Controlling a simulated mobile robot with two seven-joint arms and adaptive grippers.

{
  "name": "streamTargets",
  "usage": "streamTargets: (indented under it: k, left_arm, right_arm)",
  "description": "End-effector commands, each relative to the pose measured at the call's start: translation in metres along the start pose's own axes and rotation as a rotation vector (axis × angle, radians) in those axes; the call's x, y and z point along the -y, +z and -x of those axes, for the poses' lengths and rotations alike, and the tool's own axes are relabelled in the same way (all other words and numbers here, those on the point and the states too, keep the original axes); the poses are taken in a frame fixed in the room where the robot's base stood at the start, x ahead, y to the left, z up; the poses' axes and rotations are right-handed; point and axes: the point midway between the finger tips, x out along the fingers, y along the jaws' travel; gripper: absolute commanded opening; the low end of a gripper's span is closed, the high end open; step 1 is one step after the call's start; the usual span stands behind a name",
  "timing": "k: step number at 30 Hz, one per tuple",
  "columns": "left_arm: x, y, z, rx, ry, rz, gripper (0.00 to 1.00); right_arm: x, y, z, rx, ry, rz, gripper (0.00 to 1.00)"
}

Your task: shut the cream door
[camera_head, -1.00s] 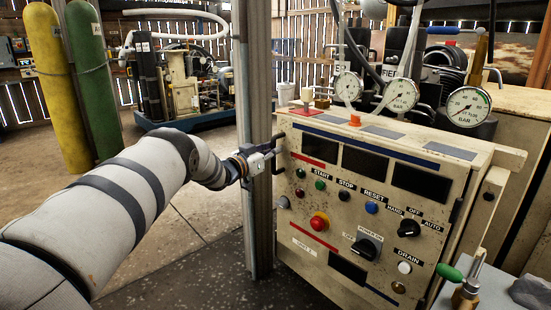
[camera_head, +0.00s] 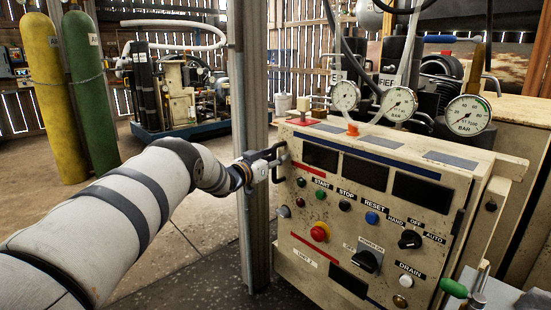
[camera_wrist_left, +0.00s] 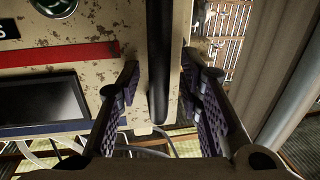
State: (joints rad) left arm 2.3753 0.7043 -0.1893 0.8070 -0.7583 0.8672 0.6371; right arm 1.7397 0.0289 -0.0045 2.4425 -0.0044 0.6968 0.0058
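The cream door (camera_head: 330,220) is the worn front panel with buttons, switches and dark displays, on the right in the head view. A dark bar handle (camera_head: 281,160) stands out at its upper left edge. My left gripper (camera_head: 270,160) is at this handle. In the left wrist view the black handle (camera_wrist_left: 158,70) runs between the two fingers of my left gripper (camera_wrist_left: 160,95), with a gap on each side. The fingers are open and do not appear to touch it. How far the door stands open is hard to tell. My right gripper is not in view.
A metal post (camera_head: 250,150) stands close behind my left gripper. Several pressure gauges (camera_head: 466,115) and hoses are above the panel. A green-handled valve (camera_head: 455,288) is at the lower right. Yellow (camera_head: 52,100) and green (camera_head: 90,95) cylinders stand at the left. The floor between is clear.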

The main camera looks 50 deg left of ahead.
Motion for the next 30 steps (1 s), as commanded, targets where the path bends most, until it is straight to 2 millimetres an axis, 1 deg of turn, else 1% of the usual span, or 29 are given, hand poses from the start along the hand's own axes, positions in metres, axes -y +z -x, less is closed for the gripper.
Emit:
streamTargets:
  k: [5,8,11,18,21,24,30]
  left_arm:
    - [0.000,0.001,0.002,0.003,0.000,-0.001,0.33]
    - [0.001,0.000,0.012,0.003,0.000,0.000,0.33]
    - [0.000,0.000,0.031,0.002,-0.001,0.004,0.33]
    - [0.000,-0.001,0.089,0.000,-0.001,0.004,0.33]
    - [0.000,-0.001,0.107,0.000,0.000,0.001,0.33]
    - [0.000,0.000,0.117,0.000,0.000,0.000,0.33]
    - [0.000,0.000,0.120,-0.001,0.001,0.000,0.33]
  right_arm:
    - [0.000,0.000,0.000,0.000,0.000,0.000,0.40]
    - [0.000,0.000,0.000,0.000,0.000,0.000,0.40]
    - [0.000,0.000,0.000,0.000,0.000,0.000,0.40]
    - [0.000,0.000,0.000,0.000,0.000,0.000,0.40]
    - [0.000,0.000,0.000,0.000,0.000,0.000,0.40]
    - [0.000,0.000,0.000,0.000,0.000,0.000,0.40]
    - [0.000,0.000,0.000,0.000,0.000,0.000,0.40]
